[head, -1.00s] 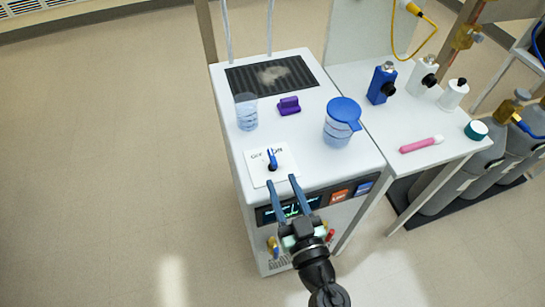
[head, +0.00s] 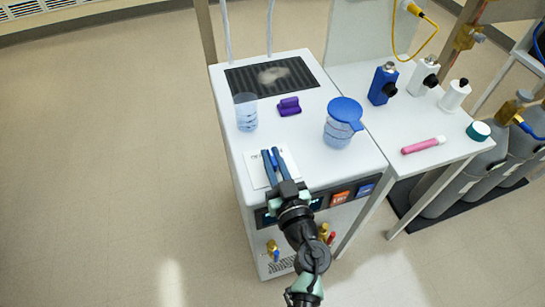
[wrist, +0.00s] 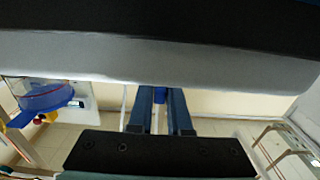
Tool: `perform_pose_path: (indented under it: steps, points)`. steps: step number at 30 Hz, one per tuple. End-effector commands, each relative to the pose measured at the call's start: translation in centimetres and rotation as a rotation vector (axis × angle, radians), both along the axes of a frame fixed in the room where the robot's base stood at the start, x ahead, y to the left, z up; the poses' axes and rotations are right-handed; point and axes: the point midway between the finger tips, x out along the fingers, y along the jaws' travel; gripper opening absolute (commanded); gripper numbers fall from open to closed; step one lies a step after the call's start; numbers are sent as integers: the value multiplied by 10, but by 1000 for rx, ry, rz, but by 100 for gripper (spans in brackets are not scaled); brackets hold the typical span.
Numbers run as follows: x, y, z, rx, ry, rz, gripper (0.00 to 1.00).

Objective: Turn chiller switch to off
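The chiller (head: 225,125) is a white cabinet with a dark grille on top. Its switch (head: 274,158) is a small blue lever on a white label plate (head: 256,172) near the front edge. My gripper (head: 271,154) reaches over the front edge, its two blue fingers closed in on either side of the lever. In the wrist view the blue lever (wrist: 160,96) shows between the fingertips, with no clear gap. The fingers and wrist hide most of the plate and its lettering, so the lever's exact position is hard to read.
A clear beaker (head: 246,112), a purple object (head: 289,106) and a blue-lidded jug (head: 343,122) stand on the chiller top. The side table holds bottles (head: 382,84) and a pink tube (head: 423,145). Gas cylinders (head: 470,160) stand at the right. The floor at left is clear.

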Motion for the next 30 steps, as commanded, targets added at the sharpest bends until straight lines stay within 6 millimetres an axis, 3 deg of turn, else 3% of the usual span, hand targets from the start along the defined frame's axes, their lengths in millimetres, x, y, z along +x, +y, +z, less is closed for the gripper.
perform_pose_path:
  steps: [2, 16, 30]
  points:
    - [0, 0, 0, 0, 0, 0, 0]
    - [0, -1, 2, 1, 1, 26, 0]
    - [1, -2, 2, 1, 0, 311, 0]
